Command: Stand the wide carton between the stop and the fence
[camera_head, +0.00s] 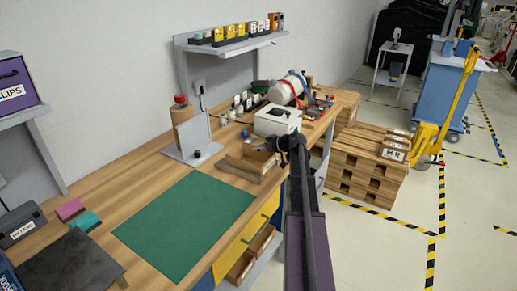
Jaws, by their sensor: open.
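My gripper (268,146) is a small dark shape at the end of my arm, over the right side of the workbench. It is open, and I see nothing held in it. It appears just above the right side of a low, open brown box (238,172) and in front of a white box (271,125). I cannot tell which thing is the wide carton. A grey upright plate on a flat base (178,155) stands behind the green mat; it may be the stop or the fence, but I cannot tell which.
The green mat (185,225) is bare. Tools crowd the bench's far end. Stacked pallets (362,165) stand right.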

